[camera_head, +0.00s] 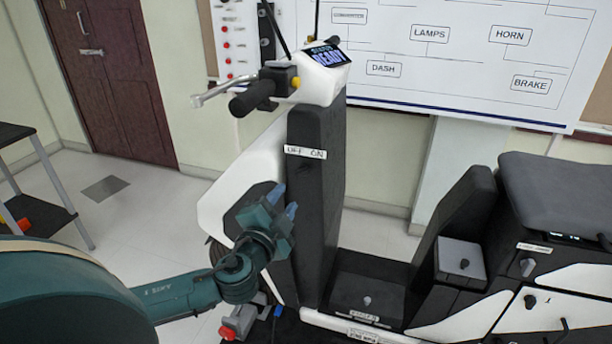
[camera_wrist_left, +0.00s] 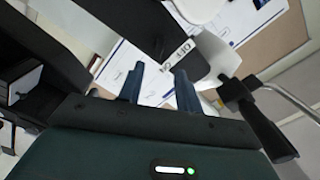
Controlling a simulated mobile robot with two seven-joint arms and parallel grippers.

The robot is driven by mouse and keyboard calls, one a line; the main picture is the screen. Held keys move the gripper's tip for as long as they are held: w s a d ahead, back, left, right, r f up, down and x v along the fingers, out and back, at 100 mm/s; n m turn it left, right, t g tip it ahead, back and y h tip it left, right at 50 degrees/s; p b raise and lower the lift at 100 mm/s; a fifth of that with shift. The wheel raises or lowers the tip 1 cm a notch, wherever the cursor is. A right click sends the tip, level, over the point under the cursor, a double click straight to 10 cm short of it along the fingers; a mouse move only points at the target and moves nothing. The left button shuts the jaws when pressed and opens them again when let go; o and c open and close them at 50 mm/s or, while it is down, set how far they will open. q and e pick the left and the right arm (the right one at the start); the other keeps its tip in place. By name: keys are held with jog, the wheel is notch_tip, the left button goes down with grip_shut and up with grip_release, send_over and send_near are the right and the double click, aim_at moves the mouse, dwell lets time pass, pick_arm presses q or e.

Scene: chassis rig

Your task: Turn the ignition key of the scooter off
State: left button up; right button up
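The scooter (camera_head: 317,190) stands in front of me, with a black front column and white body panels. Its dash display (camera_head: 327,55) reads "READY". An OFF/ON label (camera_head: 305,152) is on the front column; it also shows in the left wrist view (camera_wrist_left: 178,52). I cannot make out the ignition key itself near the label. My left gripper (camera_head: 284,201) is below and slightly left of the label, apart from it. Its two fingers (camera_wrist_left: 158,88) stand apart with nothing between them in the left wrist view. My right gripper is not in view.
A handlebar grip (camera_head: 252,97) and a brake lever (camera_head: 212,94) stick out left above my left gripper. A wiring board (camera_head: 430,65) is behind. A dark shelf (camera_head: 35,217) stands at far left.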

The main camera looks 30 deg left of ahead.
aim_at(301, 175)
pick_arm(q)
jog(key=p+x, duration=0.1)
jog(key=x, duration=0.9)
jog(key=shift+w+d+p, duration=0.1)
jog(key=shift+p, duration=0.25)
jog(key=shift+w, duration=0.1)
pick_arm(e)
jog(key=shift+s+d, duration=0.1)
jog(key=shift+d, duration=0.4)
pick_arm(q)
jog(key=shift+c, duration=0.4)
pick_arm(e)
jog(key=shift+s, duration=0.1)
pick_arm(q)
jog(key=c, duration=0.7)
jog(key=shift+o, duration=0.2)
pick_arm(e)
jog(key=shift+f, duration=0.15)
